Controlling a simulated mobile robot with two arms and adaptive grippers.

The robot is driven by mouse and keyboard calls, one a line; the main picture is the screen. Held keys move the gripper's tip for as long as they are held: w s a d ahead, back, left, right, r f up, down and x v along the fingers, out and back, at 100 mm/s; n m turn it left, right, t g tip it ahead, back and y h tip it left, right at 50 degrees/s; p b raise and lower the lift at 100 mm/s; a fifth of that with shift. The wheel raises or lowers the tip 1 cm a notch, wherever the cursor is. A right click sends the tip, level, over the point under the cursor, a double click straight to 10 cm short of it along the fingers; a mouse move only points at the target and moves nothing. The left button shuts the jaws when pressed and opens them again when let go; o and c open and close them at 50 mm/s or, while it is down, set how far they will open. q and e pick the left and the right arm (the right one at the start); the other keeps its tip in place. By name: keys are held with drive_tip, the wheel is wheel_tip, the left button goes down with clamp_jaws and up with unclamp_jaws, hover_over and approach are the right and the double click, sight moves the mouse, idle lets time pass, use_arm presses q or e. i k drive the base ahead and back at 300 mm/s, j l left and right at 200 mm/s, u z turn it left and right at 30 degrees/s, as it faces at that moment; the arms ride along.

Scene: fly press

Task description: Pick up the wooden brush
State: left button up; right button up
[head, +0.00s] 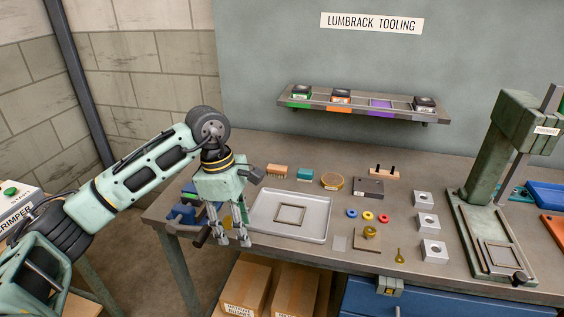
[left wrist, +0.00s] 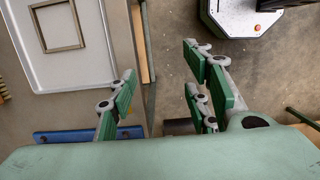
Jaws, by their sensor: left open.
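The wooden brush (head: 277,171) lies on the workbench behind the light metal tray, a small tan block with bristles along its lower side. At the left edge of the left wrist view a sliver of a tan, toothed thing shows, which may be the brush. My left gripper (head: 231,239) is open and empty, pointing down at the left front of the bench, in front of the brush and apart from it. In the left wrist view its fingers (left wrist: 160,85) are spread, with the bench edge and floor below them. My right gripper is not in view.
The tray (head: 262,226) holds a square frame. A teal block (head: 305,175) and a round brown tin (head: 332,181) stand right of the brush. A blue vise (head: 181,214) is at the bench's left end. A shelf (head: 362,109) hangs behind. The press (head: 480,190) stands right.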

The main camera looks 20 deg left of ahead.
sight(274, 170)
drive_tip(key=i+j, duration=0.1)
drive_tip(key=i, duration=1)
